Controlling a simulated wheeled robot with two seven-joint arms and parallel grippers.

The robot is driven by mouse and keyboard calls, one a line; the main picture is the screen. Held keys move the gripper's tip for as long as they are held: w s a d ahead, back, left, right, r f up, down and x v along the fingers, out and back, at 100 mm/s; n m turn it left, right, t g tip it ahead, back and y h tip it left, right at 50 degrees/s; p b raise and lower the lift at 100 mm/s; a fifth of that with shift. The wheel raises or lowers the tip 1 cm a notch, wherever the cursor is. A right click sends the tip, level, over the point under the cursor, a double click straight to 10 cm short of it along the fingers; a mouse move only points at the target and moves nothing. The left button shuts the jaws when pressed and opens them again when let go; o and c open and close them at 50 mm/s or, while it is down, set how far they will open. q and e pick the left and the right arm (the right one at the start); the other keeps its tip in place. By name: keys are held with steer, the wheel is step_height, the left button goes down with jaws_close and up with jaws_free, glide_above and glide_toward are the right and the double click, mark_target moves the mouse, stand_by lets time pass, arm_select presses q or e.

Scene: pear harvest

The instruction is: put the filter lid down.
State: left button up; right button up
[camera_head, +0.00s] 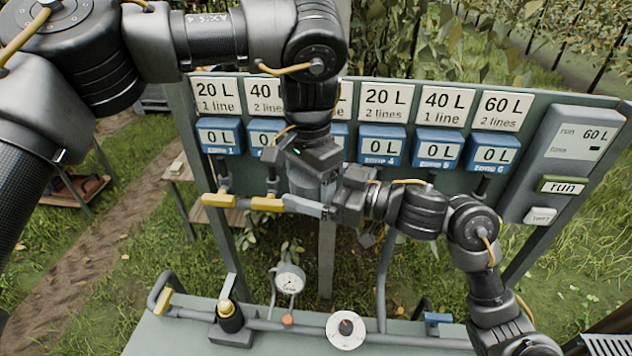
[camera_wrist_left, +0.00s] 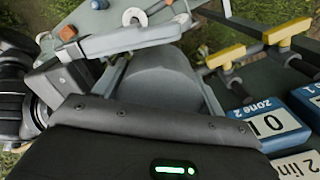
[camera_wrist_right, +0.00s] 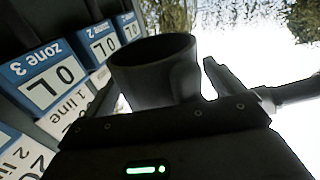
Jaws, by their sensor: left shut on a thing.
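My left gripper (camera_head: 312,172) comes down from above in front of the zone board and is shut on a grey, rounded piece, which I take as the filter lid (camera_wrist_left: 165,80). The lid's grey side fills the middle of the left wrist view. In the right wrist view a dark hollow cup (camera_wrist_right: 155,75), probably the same lid, stands close ahead with its mouth showing. My right gripper (camera_head: 335,208) reaches in from the right, close against the left one. One of its fingers (camera_wrist_right: 220,78) shows beside the cup. Its other finger is hidden, so its opening is unclear.
Behind is the zone board with blue zone counters (camera_head: 383,146) and yellow valve handles (camera_head: 218,200). A control box (camera_head: 571,165) is at its right. Below, a bench (camera_head: 170,335) carries pipes, a gauge (camera_head: 289,280), a yellow-and-black fitting (camera_head: 230,317) and a white round disc (camera_head: 346,330).

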steer(key=c, duration=0.9)
arm_select(q)
steer(key=o, duration=1)
arm_select(e)
steer(key=shift+c, duration=0.5)
arm_select(q)
steer(key=shift+o, duration=0.8)
steer(key=shift+s+d, duration=0.1)
arm_select(e)
steer(key=shift+w, duration=0.1)
steer(key=shift+d, duration=0.1)
arm_select(q)
step_height(320, 180, up, 11)
arm_select(e)
steer(key=shift+c, duration=0.9)
arm_select(q)
steer(key=shift+w+r, duration=0.2)
steer(key=shift+r, duration=0.35)
